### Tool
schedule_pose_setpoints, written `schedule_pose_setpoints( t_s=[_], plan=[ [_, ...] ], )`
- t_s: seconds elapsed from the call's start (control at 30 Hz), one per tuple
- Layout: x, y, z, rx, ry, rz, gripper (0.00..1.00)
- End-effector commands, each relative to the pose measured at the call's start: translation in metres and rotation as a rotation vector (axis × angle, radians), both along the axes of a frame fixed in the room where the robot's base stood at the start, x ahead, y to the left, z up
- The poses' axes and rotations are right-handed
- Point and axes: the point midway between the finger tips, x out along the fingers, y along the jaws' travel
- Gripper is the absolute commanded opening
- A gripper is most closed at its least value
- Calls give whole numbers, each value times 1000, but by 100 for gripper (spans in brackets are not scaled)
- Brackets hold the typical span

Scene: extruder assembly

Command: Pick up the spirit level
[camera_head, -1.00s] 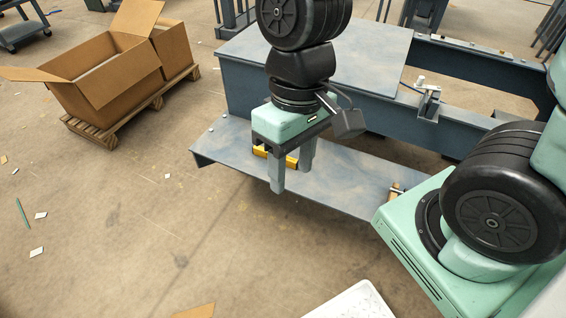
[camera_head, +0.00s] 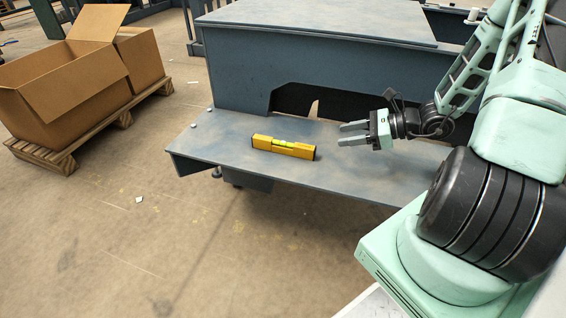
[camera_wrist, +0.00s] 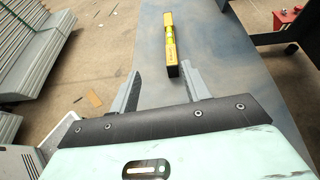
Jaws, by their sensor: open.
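The spirit level (camera_head: 283,147) is a yellow bar with a green vial and dark ends. It lies flat on the lower shelf of the blue-grey workbench in the head view. My gripper (camera_head: 342,134) is open and empty, to the right of the level and apart from it, with its fingers pointing left towards it. In the wrist view the level (camera_wrist: 171,55) lies lengthwise beyond the open fingertips, roughly in line with the gap between them.
The bench's lower shelf (camera_head: 222,135) is clear around the level. The raised bench body (camera_head: 240,70) stands just behind it. Cardboard boxes (camera_head: 75,90) on a wooden pallet (camera_head: 60,158) stand on the floor at the left. In the wrist view, grey slatted stacks (camera_wrist: 35,50) show at the left.

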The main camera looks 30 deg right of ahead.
Motion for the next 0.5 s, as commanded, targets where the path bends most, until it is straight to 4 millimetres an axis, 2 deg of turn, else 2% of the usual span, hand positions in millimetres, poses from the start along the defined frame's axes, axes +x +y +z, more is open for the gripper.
schedule_pose_setpoints(
  t_s=[0.03, 0.07, 0.17, 0.5],
  plan=[
    [-2, -9, -11, 16, 1, -39, 47],
    [-2, -12, -13, 21, 2, -54, 47],
    [3, -12, -19, 30, 2, -75, 47],
    [52, 28, -46, 30, 2, -70, 47]
  ],
)
